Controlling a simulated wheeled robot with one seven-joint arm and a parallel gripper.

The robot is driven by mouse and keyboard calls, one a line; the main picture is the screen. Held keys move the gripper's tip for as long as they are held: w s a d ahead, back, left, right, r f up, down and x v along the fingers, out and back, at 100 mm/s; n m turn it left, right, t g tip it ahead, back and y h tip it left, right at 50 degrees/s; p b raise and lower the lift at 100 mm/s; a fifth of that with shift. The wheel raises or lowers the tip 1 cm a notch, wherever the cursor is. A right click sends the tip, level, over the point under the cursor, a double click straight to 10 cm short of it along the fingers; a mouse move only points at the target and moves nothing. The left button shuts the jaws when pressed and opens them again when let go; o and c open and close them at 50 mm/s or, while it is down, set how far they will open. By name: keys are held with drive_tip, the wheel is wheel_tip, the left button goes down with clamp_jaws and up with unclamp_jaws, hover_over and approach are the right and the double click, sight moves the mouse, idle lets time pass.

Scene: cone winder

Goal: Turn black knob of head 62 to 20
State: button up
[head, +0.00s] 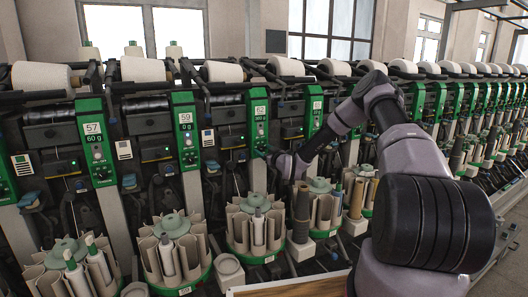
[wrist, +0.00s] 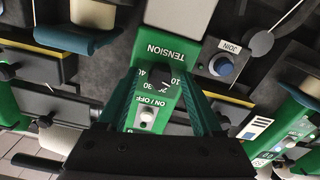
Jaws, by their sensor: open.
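The green panel of head 62 (head: 259,110) stands near the middle of the head view. My gripper (head: 268,154) is at its lower part and covers the knob there. In the wrist view the black knob (wrist: 158,73) sits under the word TENSION on the green panel, with scale numbers 10, 20, 30 and 40 around it. I cannot clearly read its pointer. My gripper (wrist: 159,82) is open, with one ribbed finger on each side of the knob; I cannot tell whether they touch it.
An ON/OFF switch (wrist: 147,116) lies close to the knob, between the fingers. A blue JOIN button (wrist: 222,65) is to the right. Cones and bobbin holders (head: 256,225) stand below head 62.

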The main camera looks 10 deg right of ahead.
clamp_jaws()
drive_tip(key=shift+m, duration=0.4)
drive_tip(key=m, duration=0.3)
drive_tip(key=shift+m, duration=0.4)
drive_tip(key=m, duration=0.5)
idle(0.3)
unclamp_jaws()
